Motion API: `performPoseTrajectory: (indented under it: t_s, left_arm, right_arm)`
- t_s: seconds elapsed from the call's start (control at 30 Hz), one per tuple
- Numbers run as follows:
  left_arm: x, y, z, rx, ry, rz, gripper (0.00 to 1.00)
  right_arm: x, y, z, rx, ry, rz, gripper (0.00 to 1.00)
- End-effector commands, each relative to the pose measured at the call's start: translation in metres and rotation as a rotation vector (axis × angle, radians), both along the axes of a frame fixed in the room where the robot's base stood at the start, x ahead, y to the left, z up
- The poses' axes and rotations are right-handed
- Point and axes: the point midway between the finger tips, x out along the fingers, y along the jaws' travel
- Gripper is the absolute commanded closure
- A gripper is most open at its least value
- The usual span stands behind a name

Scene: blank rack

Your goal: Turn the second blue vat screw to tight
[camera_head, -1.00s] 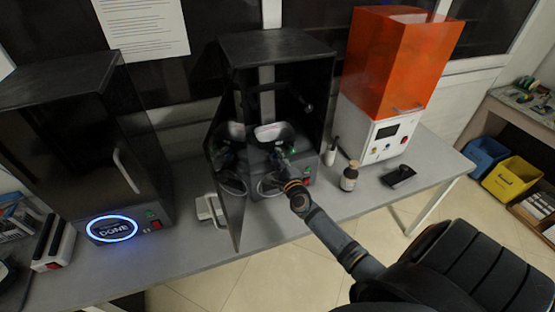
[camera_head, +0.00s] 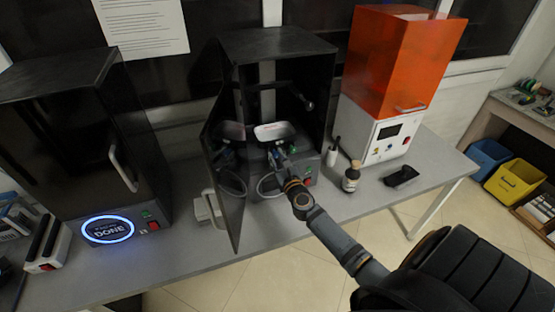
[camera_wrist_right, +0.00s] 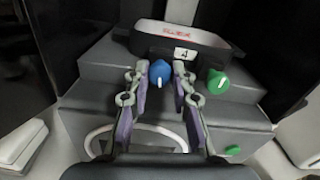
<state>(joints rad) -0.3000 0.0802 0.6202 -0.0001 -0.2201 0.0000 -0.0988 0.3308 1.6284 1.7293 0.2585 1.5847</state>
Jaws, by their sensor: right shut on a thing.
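The blue vat screw (camera_wrist_right: 160,73) sits at the front of the vat (camera_wrist_right: 190,42), in the right wrist view. A white line on its face points roughly upright, slightly tilted. My right gripper (camera_wrist_right: 160,76) is shut on this blue screw, with one finger on each side of it. A green screw (camera_wrist_right: 218,82) stands apart to the right of it. In the head view the right gripper (camera_head: 277,157) reaches into the open middle printer (camera_head: 282,45), in front of its vat (camera_head: 273,132). The blue screw is too small to read there. My left gripper is not in view.
The printer's door (camera_head: 226,190) stands open on the left of my right arm. A brown bottle (camera_head: 351,178), a white bottle (camera_head: 332,155) and a dark device (camera_head: 402,177) are to the right. An orange-covered printer (camera_head: 405,60) and a closed black printer (camera_head: 70,140) flank it.

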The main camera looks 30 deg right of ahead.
Motion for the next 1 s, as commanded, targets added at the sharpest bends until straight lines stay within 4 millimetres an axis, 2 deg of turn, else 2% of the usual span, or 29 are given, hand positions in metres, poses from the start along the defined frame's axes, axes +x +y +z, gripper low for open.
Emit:
performPoseTrajectory:
  t_s: [0.33, 0.87, 0.9, 1.0]
  left_arm:
    - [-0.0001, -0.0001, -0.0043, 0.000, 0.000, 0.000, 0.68]
    - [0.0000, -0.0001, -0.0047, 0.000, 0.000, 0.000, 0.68]
    - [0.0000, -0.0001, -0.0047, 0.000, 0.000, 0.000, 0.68]
    - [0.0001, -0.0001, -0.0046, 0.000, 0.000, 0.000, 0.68]
  right_arm:
    - [-0.0004, 0.0001, -0.0019, 0.118, -0.025, 0.000, 1.00]
    - [-0.0005, 0.0002, -0.0017, 0.136, -0.030, 0.000, 1.00]
    - [-0.0005, 0.0002, -0.0018, 0.135, -0.029, 0.000, 0.71]
    - [-0.0003, 0.0003, -0.0014, 0.135, -0.029, 0.000, 0.58]
